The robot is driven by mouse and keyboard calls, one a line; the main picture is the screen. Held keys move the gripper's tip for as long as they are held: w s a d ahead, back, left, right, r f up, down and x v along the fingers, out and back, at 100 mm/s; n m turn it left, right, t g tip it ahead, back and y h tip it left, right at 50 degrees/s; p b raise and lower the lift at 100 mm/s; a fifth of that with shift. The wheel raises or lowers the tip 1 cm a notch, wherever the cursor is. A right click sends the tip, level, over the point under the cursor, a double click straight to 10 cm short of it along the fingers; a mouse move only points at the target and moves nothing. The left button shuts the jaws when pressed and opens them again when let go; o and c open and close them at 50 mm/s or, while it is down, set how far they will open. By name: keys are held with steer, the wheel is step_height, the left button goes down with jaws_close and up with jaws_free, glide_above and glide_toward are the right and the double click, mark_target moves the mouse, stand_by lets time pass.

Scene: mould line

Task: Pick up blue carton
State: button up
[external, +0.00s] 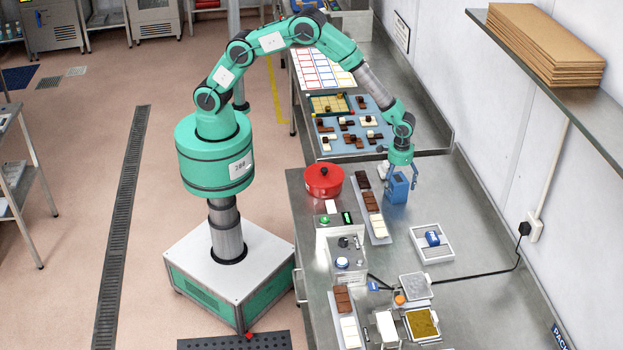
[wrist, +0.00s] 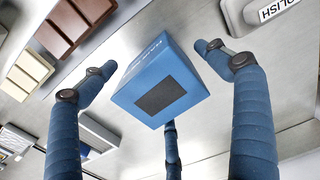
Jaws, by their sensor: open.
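The blue carton (external: 396,188) stands upright on the steel counter, to the right of the red pot. In the wrist view the blue carton (wrist: 160,85) shows its top, with a dark rectangular patch, and a side with white lettering. My gripper (external: 401,174) is above and around the carton. In the wrist view the blue fingers of my gripper (wrist: 155,88) are spread, two at the sides and one below in the picture. Gaps show between the side fingers and the carton. Whether the lower finger touches it I cannot tell.
A red lidded pot (external: 323,180) and a tray of chocolate bars (external: 374,213) stand left of the carton. A white frame tray (external: 431,243) with a blue item is nearer the camera. A shelf (external: 545,75) with cardboard overhangs at the right.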

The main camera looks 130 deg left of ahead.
stand_by(0.3)
steer(key=c, duration=1.4)
steer(key=shift+r, duration=0.2)
step_height(320, 180, up, 10)
steer(key=shift+f, duration=0.15)
